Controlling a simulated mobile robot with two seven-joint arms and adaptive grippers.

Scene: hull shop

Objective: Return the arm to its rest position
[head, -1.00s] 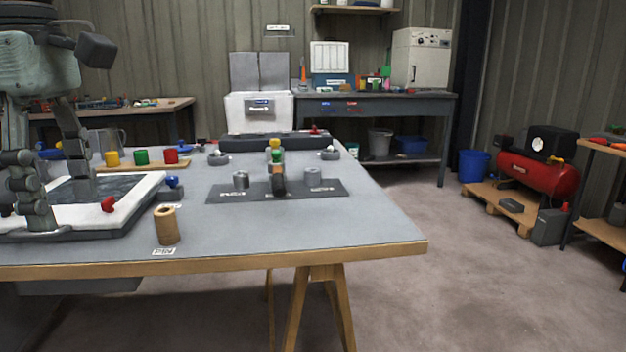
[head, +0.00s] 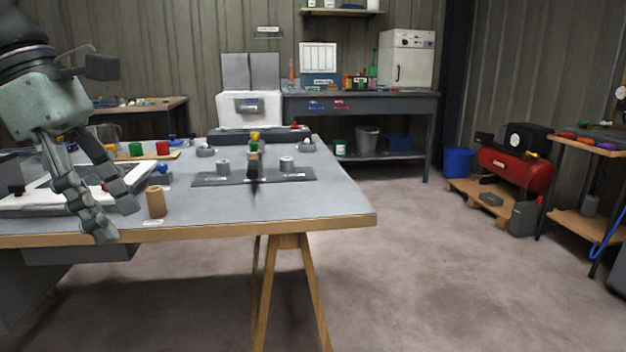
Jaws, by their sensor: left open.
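My left gripper (head: 120,222) hangs in from the left in the head view, over the left part of the near table edge. Its two fingers point down and right and stand apart, with nothing between them. A white-rimmed tray (head: 40,200) lies on the table behind the fingers and is partly hidden by them. A tan cylinder (head: 156,202) stands on the table just right of the fingers, apart from them. My right gripper is not in view.
The workbench (head: 300,213) holds a dark mat (head: 210,181) with metal cylinders. Coloured cups, one red (head: 162,147), stand at the back left. A red compressor (head: 515,168) sits on a pallet at right. The floor (head: 440,270) right of the bench is clear.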

